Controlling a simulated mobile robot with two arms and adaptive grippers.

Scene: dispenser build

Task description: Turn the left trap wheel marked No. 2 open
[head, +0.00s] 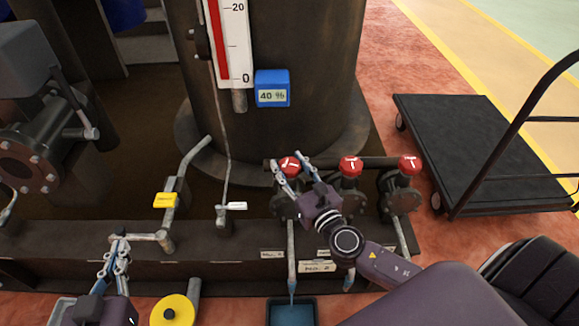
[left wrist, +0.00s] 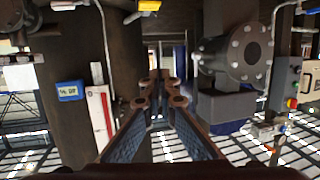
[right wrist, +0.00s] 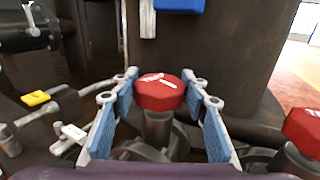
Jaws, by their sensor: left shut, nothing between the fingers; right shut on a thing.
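Three red wheels sit on valves in a row. The left trap wheel (head: 289,165) is at the left end of the row and fills the middle of the right wrist view (right wrist: 161,92), with a white mark on top. My right gripper (head: 291,170) is shut on this wheel, one blue-padded finger on each side. A plate reading No. 2 (head: 317,267) is below the valves. My left gripper (head: 117,248) is shut and empty at the lower left, well away from the wheels; its fingers meet in the left wrist view (left wrist: 160,85).
The middle wheel (head: 350,165) and right wheel (head: 410,164) are close by. A blue tray (head: 291,313) stands below the left pipe, whose lower end looks blue. Yellow-tagged and white-tagged levers stand left. A blue 40 % display (head: 272,88) is above. A black cart (head: 470,140) stands right.

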